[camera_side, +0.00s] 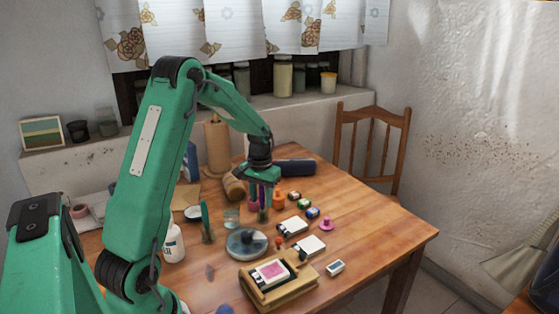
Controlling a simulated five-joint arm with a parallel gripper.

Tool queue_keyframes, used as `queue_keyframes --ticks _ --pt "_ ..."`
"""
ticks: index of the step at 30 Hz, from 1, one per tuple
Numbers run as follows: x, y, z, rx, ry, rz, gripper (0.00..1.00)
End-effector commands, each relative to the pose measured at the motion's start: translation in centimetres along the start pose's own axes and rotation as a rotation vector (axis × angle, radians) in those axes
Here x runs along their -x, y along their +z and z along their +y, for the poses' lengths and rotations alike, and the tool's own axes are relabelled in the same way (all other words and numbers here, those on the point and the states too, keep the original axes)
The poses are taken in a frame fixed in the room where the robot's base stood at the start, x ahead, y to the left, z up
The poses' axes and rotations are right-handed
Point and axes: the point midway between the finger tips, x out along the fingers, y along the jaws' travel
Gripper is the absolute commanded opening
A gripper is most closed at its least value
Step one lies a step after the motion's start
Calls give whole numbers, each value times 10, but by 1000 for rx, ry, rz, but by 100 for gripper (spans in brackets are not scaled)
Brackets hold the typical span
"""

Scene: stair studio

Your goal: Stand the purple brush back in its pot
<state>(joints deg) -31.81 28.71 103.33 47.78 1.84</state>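My gripper (261,190) points down over the middle of the wooden table, below the dark wrist of my green arm. A slim purple thing, seemingly the purple brush (263,214), stands roughly upright at the fingertips. The fingers cover much of it, and I cannot tell whether they grip it or are only beside it. A small pink pot (253,204) stands just left of it, partly hidden by the fingers. I cannot tell whether the brush's lower end is in a pot or on the table.
An orange bottle (278,200) stands close right of my gripper, a clear glass (231,217) and a green upright brush (206,222) to its left. In front are a round grey dish (246,243), white pads and a wooden box (279,294). The table's right side (375,235) is clear.

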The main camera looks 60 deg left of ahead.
Motion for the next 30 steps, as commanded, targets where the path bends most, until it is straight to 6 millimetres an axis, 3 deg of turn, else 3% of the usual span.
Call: queue_keyframes --ticks 8,21,30 --pt "30 -1 0 0 0 5 36" --pt "99 -1 0 0 0 4 36" --pt "118 0 0 0 0 1 36"
